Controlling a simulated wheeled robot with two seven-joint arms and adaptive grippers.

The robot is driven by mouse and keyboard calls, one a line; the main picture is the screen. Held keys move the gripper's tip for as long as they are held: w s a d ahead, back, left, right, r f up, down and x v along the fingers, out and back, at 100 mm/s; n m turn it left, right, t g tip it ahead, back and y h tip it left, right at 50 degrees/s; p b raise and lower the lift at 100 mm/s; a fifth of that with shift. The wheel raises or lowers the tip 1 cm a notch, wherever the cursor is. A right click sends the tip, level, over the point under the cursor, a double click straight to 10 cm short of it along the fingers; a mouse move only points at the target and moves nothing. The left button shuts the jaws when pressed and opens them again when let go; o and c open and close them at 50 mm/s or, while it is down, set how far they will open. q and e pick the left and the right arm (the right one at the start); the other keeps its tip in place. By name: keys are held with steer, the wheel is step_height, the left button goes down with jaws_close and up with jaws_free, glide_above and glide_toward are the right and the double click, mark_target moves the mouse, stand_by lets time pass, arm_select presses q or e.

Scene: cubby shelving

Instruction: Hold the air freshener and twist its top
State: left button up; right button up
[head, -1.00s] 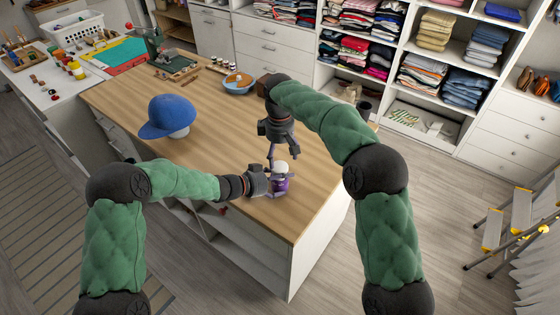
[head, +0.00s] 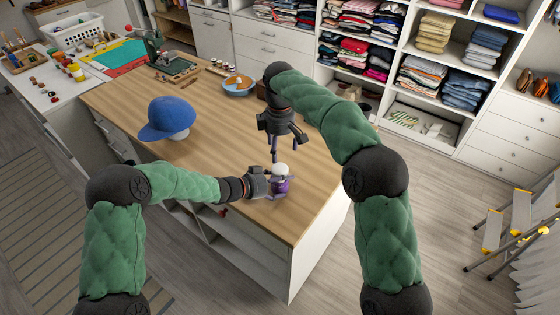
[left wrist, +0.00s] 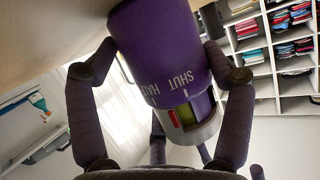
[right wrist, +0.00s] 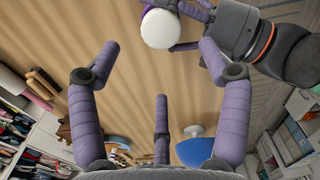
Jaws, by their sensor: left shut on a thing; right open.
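The air freshener is a purple cylinder (head: 280,186) with a white rounded top (head: 280,169), near the right front edge of the wooden table. My left gripper (head: 268,184) is shut around its purple body. In the left wrist view the purple body (left wrist: 160,50) with "SHUT" and "HALF" lettering lies between the fingers, above a silver band with a coloured window. My right gripper (head: 284,153) is open and empty, just above the white top. In the right wrist view the white top (right wrist: 160,28) lies beyond the spread fingers, apart from them.
A blue cap (head: 167,116) sits on the wooden table (head: 222,135) to the left. A blue bowl (head: 238,85) stands at its back. Shelves of folded clothes (head: 430,75) stand behind. A step ladder (head: 520,220) stands at right. The table middle is clear.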

mark_target(280, 167)
step_height(280, 167, down, 8)
steer(key=n, duration=1.8)
steer(key=shift+d+f+n, duration=0.1)
steer(key=shift+f+n, duration=0.05)
steer(key=shift+n, duration=0.25)
steer(key=c, duration=1.2)
